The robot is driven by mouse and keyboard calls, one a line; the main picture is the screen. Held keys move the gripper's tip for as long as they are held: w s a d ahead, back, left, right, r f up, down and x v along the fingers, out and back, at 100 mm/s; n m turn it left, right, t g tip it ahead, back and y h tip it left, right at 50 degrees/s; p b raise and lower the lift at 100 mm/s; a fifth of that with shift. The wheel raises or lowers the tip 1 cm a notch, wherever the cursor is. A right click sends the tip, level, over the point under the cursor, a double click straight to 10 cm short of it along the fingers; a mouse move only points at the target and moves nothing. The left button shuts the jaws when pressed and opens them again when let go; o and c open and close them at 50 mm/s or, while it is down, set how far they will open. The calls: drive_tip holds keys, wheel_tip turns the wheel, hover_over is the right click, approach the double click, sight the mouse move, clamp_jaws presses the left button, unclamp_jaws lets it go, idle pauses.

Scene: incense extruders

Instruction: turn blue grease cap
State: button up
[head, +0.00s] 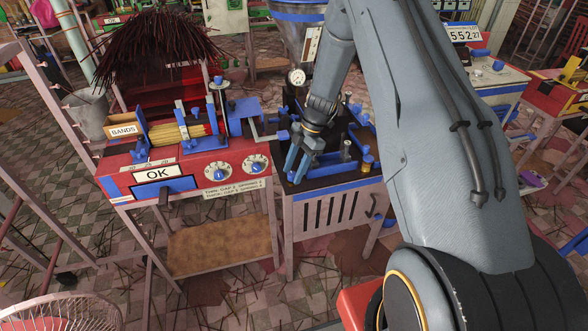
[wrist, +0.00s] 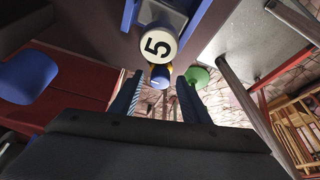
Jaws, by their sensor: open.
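My gripper (head: 298,164) has blue fingers and reaches down over the dark top of the extruder bench (head: 330,189). In the wrist view the two fingers are spread apart with nothing clasped (wrist: 163,84). A small blue cap with a yellow part (wrist: 160,77) shows beyond and between the fingertips, apart from them. I cannot tell for sure that it is the grease cap. In the head view a blue-topped brass fitting (head: 367,160) stands at the bench's right front, to the right of my gripper. My arm hides part of the bench.
A cream disc marked 5 (wrist: 158,45) hangs close above the fingers in the wrist view. A green round part (wrist: 198,75) is to the right. A red machine with an OK panel (head: 165,174) and two dials stands left of the bench. A metal funnel (head: 299,35) rises behind.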

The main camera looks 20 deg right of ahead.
drive_tip(key=shift+f, duration=0.1)
drive_tip(key=c, duration=1.1)
drive_tip(key=shift+o, duration=0.2)
drive_tip(key=shift+m, duration=0.4)
